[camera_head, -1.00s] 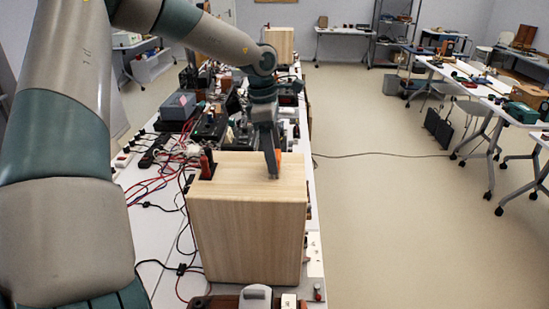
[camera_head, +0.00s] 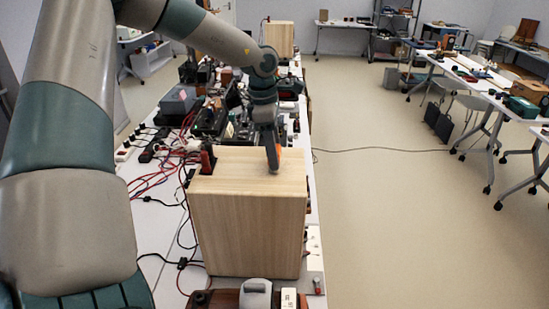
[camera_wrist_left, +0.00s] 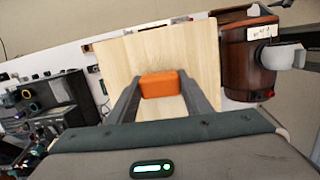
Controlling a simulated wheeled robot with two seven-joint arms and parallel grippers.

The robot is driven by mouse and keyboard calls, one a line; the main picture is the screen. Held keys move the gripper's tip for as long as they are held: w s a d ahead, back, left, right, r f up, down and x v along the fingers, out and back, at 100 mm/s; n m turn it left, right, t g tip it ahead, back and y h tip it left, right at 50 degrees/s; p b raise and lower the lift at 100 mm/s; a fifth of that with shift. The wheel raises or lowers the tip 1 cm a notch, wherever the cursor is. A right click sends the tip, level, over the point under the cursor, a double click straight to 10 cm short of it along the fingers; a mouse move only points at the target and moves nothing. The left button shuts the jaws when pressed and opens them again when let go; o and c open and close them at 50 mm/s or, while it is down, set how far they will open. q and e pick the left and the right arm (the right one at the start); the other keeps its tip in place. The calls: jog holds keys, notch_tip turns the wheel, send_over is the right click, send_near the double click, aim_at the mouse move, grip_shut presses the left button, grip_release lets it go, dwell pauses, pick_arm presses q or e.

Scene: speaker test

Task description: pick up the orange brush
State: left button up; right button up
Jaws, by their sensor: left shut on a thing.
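The orange brush (camera_wrist_left: 160,85) shows in the left wrist view as an orange block between my two fingers, over the top of a light wooden box (camera_head: 245,225). In the head view only a small orange patch shows beside the fingers. My left gripper (camera_head: 274,168) points down at the box's top face, near its right far part. It is shut on the brush, with one finger on each side in the left wrist view (camera_wrist_left: 160,92). I cannot tell whether the brush touches the box. My right gripper is not in view.
The box stands on a long white bench crowded with cables and electronics, including a grey case (camera_head: 179,100). A brown wooden unit (camera_wrist_left: 247,60) is near the box in the left wrist view. The floor (camera_head: 400,220) to the right is open, with white tables beyond.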

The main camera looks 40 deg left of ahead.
pick_arm(q)
jog(key=shift+r, duration=0.15)
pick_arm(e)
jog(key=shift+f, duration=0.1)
